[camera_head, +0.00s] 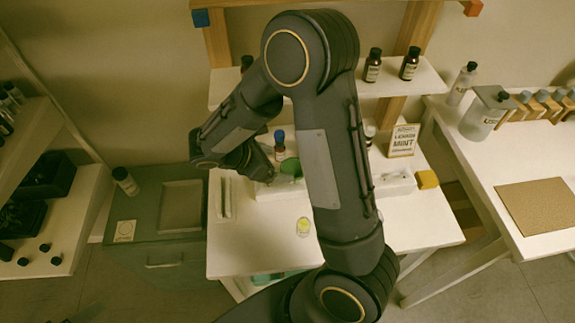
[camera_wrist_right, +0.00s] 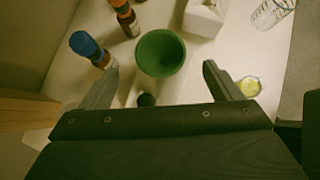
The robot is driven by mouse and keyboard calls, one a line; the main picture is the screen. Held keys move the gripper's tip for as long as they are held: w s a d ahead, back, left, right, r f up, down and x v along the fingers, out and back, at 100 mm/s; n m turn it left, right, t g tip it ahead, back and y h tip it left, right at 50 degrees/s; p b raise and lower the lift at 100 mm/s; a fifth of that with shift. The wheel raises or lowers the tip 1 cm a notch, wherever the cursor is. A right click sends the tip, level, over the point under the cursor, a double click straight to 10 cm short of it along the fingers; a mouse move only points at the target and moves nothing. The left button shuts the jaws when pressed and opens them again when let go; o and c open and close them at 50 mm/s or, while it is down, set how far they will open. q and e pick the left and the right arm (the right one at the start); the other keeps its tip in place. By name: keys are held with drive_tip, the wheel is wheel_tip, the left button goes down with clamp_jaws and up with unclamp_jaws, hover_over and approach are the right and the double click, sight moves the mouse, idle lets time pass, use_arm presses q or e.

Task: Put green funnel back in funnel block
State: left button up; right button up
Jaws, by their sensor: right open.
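The green funnel (camera_head: 291,167) is near the back of the white table in the head view, just left of my upper arm link. It shows in the right wrist view (camera_wrist_right: 161,53) as a round green cup with its wide mouth towards the camera. My right gripper (camera_wrist_right: 160,70) is open, its fingers on either side of the funnel in that picture. No contact is visible. A white block (camera_wrist_right: 203,18) stands beyond the funnel in the wrist view; I cannot tell whether it is the funnel block. The funnel's lower end is hidden. My left gripper is not in view.
A blue-capped bottle (camera_wrist_right: 88,46) stands close to the left finger. A small dark round object (camera_wrist_right: 147,100) lies between the fingers. A yellow dish (camera_head: 303,226) sits on the white table (camera_head: 255,240), whose front left area is clear. A recipe sign (camera_head: 403,141) stands at the back.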

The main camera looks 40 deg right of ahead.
drive_tip(key=s+a+r+m+t+y, duration=0.3)
drive_tip(key=s+r+m+y, duration=0.3)
drive_tip(key=s+m, duration=0.2)
drive_tip(key=s+a+r+m+t+y, duration=0.3)
drive_tip(key=s+r+m+y, duration=0.3)
drive_tip(key=s+m, duration=0.2)
drive_tip(key=m, duration=0.2)
drive_tip(key=shift+a+m+t+y, duration=0.2)
drive_tip(key=shift+m+t+y, duration=0.1)
drive_tip(key=shift+y, duration=0.1)
drive_tip(key=shift+s+r, duration=0.1)
drive_tip(key=shift+s, duration=0.05)
idle(0.6)
